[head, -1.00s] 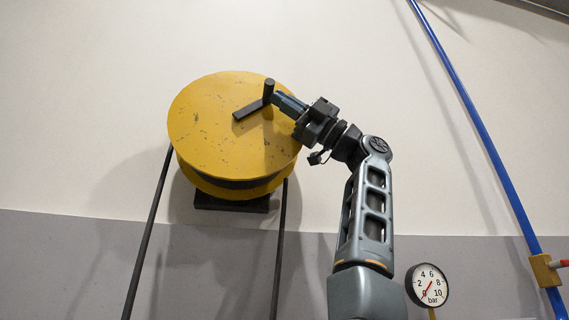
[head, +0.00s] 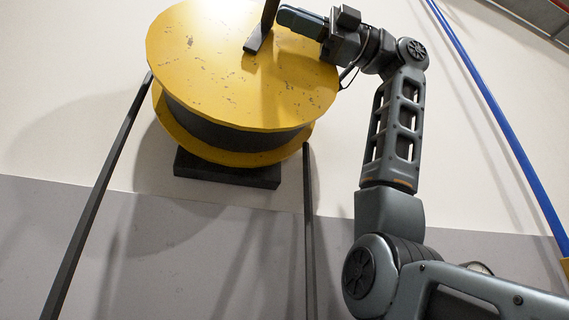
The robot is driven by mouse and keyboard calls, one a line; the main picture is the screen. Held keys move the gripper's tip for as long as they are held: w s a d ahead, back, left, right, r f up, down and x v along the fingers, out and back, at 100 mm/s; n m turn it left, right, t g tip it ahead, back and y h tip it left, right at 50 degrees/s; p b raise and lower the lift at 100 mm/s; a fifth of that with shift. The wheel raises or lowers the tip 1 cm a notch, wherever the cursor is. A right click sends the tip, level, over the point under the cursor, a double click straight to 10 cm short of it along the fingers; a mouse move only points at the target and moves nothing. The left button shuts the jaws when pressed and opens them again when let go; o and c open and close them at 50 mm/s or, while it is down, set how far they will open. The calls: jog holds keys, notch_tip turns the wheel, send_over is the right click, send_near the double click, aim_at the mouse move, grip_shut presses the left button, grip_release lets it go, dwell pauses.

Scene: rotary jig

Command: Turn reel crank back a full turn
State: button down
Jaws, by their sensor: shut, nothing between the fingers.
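The yellow reel (head: 215,75) with worn paint is mounted on the wall at the upper left, its top edge cut off by the frame. Its dark crank arm (head: 256,38) lies on the front face, with the handle (head: 269,14) standing up from it and running out of the top of the picture. My gripper (head: 283,15) is shut and empty, its fingertips just right of the handle. I cannot tell whether they touch it.
A dark block (head: 228,169) sits under the reel. A blue pipe (head: 500,125) runs down the right wall. A gauge (head: 478,268) is mostly hidden behind my arm.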

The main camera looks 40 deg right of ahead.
jog(key=shift+a+r+g+h+p, duration=0.25)
jog(key=shift+a+g+h+p, duration=0.05)
jog(key=shift+h, duration=0.7)
